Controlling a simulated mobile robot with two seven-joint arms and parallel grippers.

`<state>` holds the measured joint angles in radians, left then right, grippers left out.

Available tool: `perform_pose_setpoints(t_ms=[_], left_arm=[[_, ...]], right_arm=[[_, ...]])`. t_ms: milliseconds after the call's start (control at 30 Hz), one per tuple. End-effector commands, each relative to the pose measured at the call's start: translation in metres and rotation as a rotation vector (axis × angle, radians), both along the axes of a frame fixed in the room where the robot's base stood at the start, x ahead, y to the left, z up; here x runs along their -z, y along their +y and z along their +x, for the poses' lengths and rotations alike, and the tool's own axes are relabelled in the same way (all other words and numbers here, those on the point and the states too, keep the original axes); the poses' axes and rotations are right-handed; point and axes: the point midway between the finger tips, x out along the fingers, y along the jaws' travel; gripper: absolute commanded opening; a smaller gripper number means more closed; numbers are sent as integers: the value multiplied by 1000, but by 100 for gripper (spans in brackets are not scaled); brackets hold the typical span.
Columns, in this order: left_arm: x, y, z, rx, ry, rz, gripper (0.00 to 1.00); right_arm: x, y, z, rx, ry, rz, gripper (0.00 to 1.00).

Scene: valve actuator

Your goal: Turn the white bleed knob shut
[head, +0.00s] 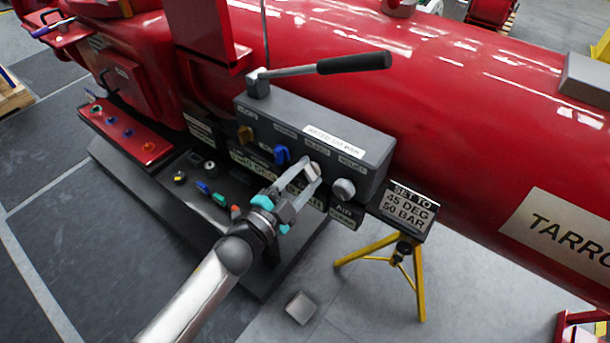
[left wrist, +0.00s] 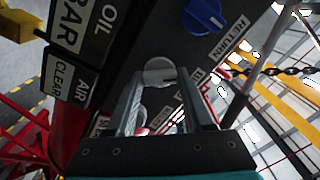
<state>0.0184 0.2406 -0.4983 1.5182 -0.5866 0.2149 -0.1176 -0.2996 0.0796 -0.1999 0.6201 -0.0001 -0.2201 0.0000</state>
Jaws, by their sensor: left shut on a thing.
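The white bleed knob (head: 313,171) is the third along the front of the grey control box (head: 375,150). My left gripper (head: 311,174) reaches it from the front and is shut on it. In the left wrist view the round white knob (left wrist: 159,71) shows between the fingertips of my left gripper (left wrist: 158,80). The fingers partly hide it, and its turn angle is hard to tell. My right gripper is not in view.
A black-handled lever (head: 350,63) sits above the box. A yellow stand (head: 418,280) with a sign (head: 408,207) is at right.

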Motion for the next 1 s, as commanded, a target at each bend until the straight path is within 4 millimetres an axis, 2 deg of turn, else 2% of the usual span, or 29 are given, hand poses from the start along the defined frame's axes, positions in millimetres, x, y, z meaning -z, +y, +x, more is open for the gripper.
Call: perform_pose_setpoints(t_ms=[500,1000], left_arm=[[2,0,0,0,-262,362,0],[2,0,0,0,-366,509,0]], right_arm=[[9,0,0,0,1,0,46],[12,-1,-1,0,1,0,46]])
